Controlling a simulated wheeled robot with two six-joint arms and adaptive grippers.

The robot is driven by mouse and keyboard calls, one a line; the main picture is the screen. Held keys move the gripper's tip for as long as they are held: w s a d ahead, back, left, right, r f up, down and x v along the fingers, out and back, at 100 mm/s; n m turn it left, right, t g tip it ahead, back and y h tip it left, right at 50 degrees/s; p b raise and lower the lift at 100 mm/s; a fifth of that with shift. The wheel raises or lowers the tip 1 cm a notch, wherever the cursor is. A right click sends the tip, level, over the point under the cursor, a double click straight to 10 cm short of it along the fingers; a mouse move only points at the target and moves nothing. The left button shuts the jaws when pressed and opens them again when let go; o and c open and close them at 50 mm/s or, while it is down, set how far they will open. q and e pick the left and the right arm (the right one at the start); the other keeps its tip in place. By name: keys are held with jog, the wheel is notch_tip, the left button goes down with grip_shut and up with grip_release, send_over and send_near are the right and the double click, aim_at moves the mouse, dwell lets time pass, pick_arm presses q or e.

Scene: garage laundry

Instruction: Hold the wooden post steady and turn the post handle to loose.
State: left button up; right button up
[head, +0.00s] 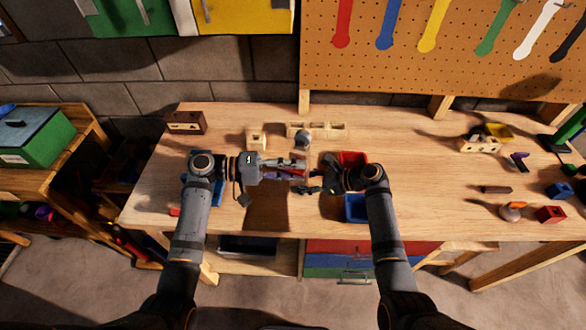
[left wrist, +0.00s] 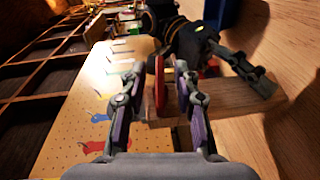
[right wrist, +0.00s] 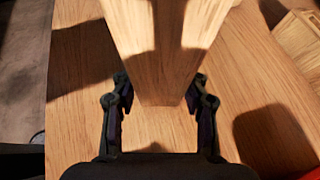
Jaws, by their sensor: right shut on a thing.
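The wooden post (right wrist: 160,45) is a pale bar that fills the upper middle of the right wrist view. My right gripper (right wrist: 160,85) is shut on it, one finger on each side. The post also shows in the left wrist view (left wrist: 235,95), with my right gripper's fingers over it. A red handle (left wrist: 159,85) stands at the post's end in the left wrist view. My left gripper (left wrist: 157,75) is open around it, with a gap on each side. In the head view my left gripper (head: 302,170) mostly hides post and handle; my right gripper (head: 312,184) is close beside it.
A red bin (head: 353,158) and a blue bin (head: 356,208) are by my right wrist. A wooden rack (head: 328,128) and a wooden block (head: 186,122) stand at the back. Several small items lie on the right. The bench (head: 425,190) between is clear.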

pick_arm(q)
jog(key=shift+c, duration=0.4)
grip_shut()
jog(key=shift+n+h, duration=0.3)
jog(key=shift+h, duration=0.4)
jog(key=shift+o, duration=0.4)
grip_release()
